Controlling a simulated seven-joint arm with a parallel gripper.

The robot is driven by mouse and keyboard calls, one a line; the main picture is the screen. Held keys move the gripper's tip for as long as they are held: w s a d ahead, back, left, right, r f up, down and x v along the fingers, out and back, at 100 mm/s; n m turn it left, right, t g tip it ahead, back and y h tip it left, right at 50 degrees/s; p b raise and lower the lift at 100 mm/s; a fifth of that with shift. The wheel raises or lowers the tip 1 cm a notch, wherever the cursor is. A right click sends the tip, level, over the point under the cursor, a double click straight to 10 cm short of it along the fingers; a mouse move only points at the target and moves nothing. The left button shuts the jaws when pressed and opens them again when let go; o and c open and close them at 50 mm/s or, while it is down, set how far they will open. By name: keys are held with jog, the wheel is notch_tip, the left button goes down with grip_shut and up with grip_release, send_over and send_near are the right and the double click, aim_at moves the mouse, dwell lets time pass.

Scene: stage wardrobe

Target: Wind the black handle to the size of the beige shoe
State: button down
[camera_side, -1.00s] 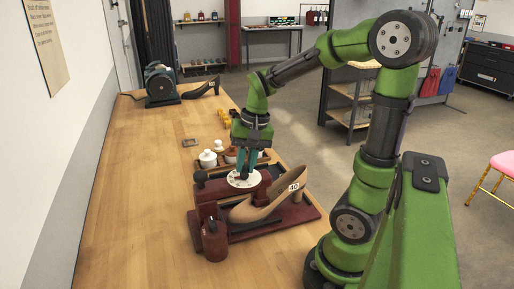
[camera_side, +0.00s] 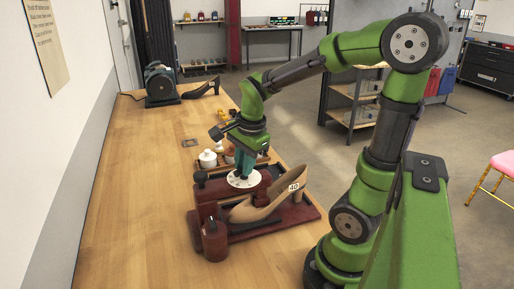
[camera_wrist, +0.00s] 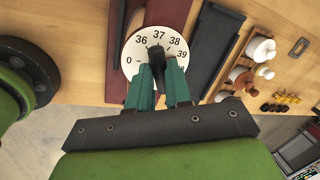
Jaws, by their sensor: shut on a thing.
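A beige high-heeled shoe (camera_side: 262,208) with a tag reading 40 lies on the dark red stand (camera_side: 290,219) in the side view. Behind it is a white dial (camera_side: 236,183), seen from above in the wrist view (camera_wrist: 133,55) with 0, 36, 37, 38 and 39 readable. The black handle (camera_wrist: 156,52) rises at the dial's middle, its visible end near 37. My gripper (camera_side: 243,175) points down over the dial.
A dark red post (camera_side: 213,240) stands at the stand's front left. Several small lidded jars (camera_side: 207,159) sit behind the dial. A dark shoe (camera_side: 202,89) and a teal machine (camera_side: 160,83) are at the table's far end. The table's left side is clear.

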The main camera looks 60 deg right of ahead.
jog(key=m, duration=0.5)
jog(key=shift+w+m+g+h, duration=0.1)
jog(key=shift+m+g+h, duration=0.2)
jog(key=shift+m+h, duration=0.1)
dwell(0.4)
jog(key=c, duration=1.1)
grip_release()
jog(key=shift+o, duration=0.2)
jog(key=shift+r, duration=0.1)
notch_tip(320, 180, up, 16)
jog(key=s+a, duration=0.2)
jog(key=shift+a+r, duration=0.2)
jog(key=shift+a, duration=0.1)
